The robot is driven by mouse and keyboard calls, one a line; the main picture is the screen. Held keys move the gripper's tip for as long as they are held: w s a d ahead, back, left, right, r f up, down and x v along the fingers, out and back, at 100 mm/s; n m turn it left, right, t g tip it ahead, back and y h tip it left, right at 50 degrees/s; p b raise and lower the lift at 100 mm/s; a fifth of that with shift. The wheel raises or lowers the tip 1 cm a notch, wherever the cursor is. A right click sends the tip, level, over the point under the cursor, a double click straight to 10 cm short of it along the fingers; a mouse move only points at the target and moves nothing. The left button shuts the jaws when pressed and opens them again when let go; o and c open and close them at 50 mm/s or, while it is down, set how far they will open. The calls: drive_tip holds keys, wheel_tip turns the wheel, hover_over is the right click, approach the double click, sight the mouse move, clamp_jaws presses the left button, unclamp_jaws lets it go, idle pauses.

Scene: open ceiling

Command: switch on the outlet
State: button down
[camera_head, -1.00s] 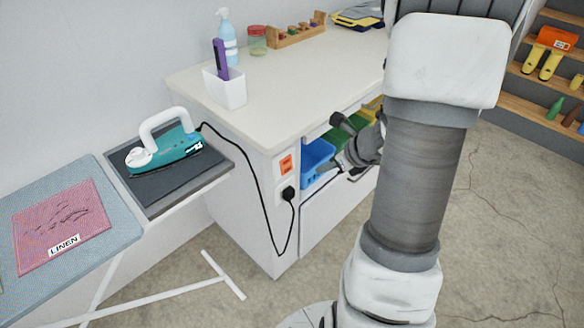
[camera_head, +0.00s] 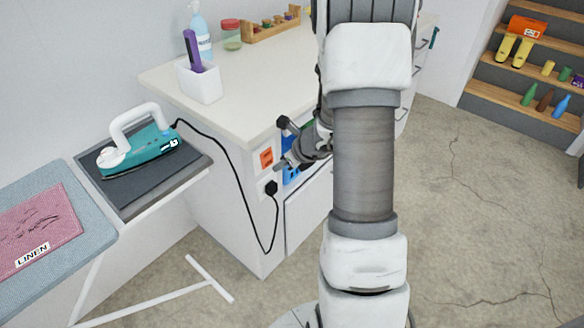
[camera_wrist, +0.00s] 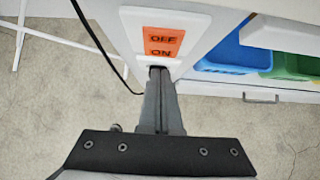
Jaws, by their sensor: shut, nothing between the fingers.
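The outlet's orange switch (camera_head: 266,158) is on the white side of the cabinet, above a socket with a black plug (camera_head: 271,187) in it. In the wrist view the orange switch (camera_wrist: 163,41) shows the words OFF and ON on a white plate. My gripper (camera_wrist: 160,72) is shut and empty, its tips just below the ON end of the switch in that view. I cannot tell whether they touch the plate. In the head view my gripper (camera_head: 281,166) is close to the right of the switch. The fingers hide the socket in the wrist view.
A black cord runs from the plug to a teal iron (camera_head: 142,146) on a grey rest. Blue and green bins (camera_wrist: 236,55) sit in the cabinet beside the switch panel. An ironing board (camera_head: 75,240) stands at the left. The floor at the right is clear.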

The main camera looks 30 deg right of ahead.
drive_tip(key=shift+w+a, duration=0.25)
drive_tip(key=shift+w, duration=0.6)
drive_tip(key=shift+f, duration=0.15)
drive_tip(key=b, duration=0.3)
drive_tip(key=shift+w+a+f+t, duration=0.1)
drive_tip(key=shift+w+f+t, duration=0.05)
drive_tip(key=shift+f+t, duration=0.15)
drive_tip(key=shift+r, duration=0.3)
drive_tip(key=shift+r+p, duration=0.1)
drive_tip(key=shift+p, duration=0.2)
drive_tip(key=shift+r+p, duration=0.55)
drive_tip(key=shift+r, duration=0.2)
drive_tip(key=shift+w, duration=0.1)
